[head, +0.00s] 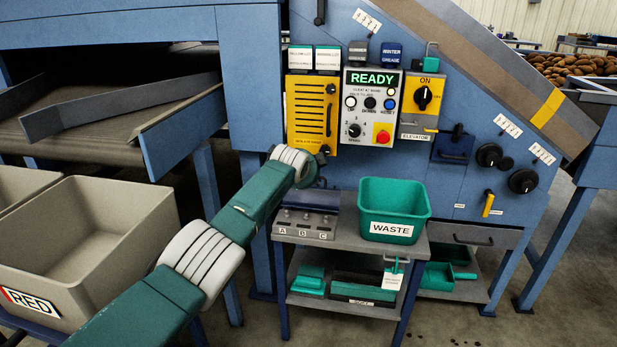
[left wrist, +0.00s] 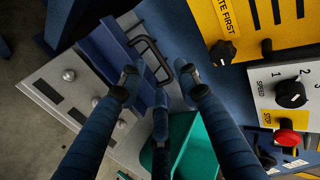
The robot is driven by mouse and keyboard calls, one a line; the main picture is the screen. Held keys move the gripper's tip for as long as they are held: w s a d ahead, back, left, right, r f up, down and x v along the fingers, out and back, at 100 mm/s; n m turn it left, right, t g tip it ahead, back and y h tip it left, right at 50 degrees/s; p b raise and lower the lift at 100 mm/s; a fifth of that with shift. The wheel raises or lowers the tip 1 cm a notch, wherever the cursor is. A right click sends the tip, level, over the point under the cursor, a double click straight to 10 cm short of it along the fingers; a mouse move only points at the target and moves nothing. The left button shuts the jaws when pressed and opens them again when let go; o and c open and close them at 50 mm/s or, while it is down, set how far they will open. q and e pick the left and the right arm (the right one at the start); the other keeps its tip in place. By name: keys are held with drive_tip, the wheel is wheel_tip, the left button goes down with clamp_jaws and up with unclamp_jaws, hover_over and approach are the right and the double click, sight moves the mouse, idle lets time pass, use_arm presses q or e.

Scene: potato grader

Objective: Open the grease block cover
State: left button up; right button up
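The grease block is a grey plate with knob-like fittings and the labels A, B and C (head: 305,224), on the small table. The fittings are exposed; the plate also shows at left in the left wrist view (left wrist: 62,98). A blue panel (left wrist: 118,52), which looks like its cover, stands along the machine side of the plate and carries a black bar handle (left wrist: 148,42). My left gripper (left wrist: 160,84) has its fingers spread, with the handle's near end between or just beyond the tips; contact is unclear. In the head view my arm hides most of this gripper. My right gripper is not in view.
A green WASTE bin (head: 392,205) stands right of the block on the table (head: 435,240). The yellow panel (head: 312,112) and the READY control panel (head: 372,108) with a red stop button are just above. A grey RED crate (head: 95,225) is at left.

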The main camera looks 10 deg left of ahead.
use_arm(q)
drive_tip(key=v, duration=1.2)
idle(0.5)
drive_tip(key=shift+f, duration=0.15)
